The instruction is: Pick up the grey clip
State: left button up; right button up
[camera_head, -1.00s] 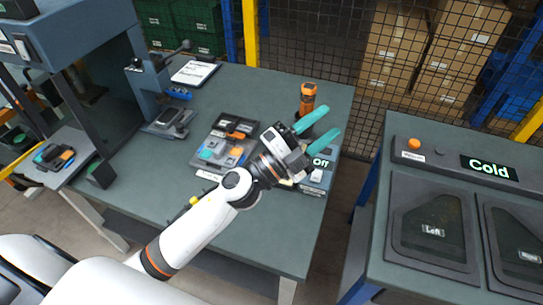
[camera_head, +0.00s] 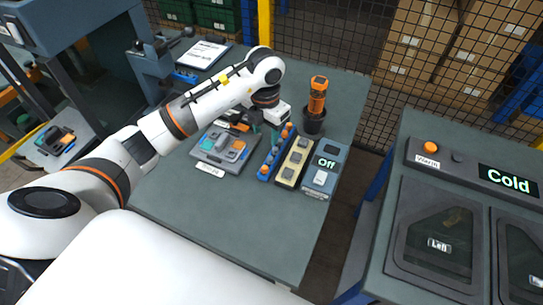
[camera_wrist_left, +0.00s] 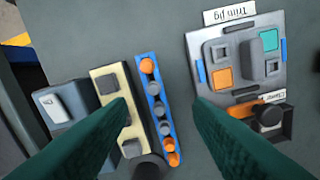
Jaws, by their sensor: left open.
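A blue strip (camera_head: 266,170) on the table holds a row of small round orange and grey pieces; the grey pieces (camera_wrist_left: 158,108) sit mid-row in the left wrist view. A cream strip (camera_head: 281,179) beside it carries square grey blocks (camera_head: 288,173). I cannot tell which grey pieces are the clip. My left gripper (camera_head: 266,132) points down over the far part of the strips. Its green fingers (camera_wrist_left: 162,100) are open and empty, one on each side of the blue strip in the left wrist view. My right gripper is not in view.
The trim jig (camera_wrist_left: 229,80) lies beside the blue strip. A grey switch box (camera_head: 320,180) reading "Off" stands on the other side. An orange-handled tool stands in a dark cup (camera_head: 313,127) behind. The table's front (camera_head: 245,225) is clear. A "Cold" console (camera_head: 445,165) stands right.

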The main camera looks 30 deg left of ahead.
pick_arm(q)
jog(key=p, duration=0.1)
send_over(270, 158)
jog(key=f, duration=0.4)
jog(key=shift+s+a+f, duration=0.15)
jog(key=shift+a+f, duration=0.1)
jog(key=shift+a, duration=0.15)
jog(key=f, duration=0.1)
jog(key=f+p, duration=0.1)
jog(key=f, duration=0.1)
jog(key=d+f+p, duration=0.1)
jog(key=f, duration=0.1)
jog(key=shift+w, duration=0.2)
jog(key=shift+f, duration=0.2)
grip_shut()
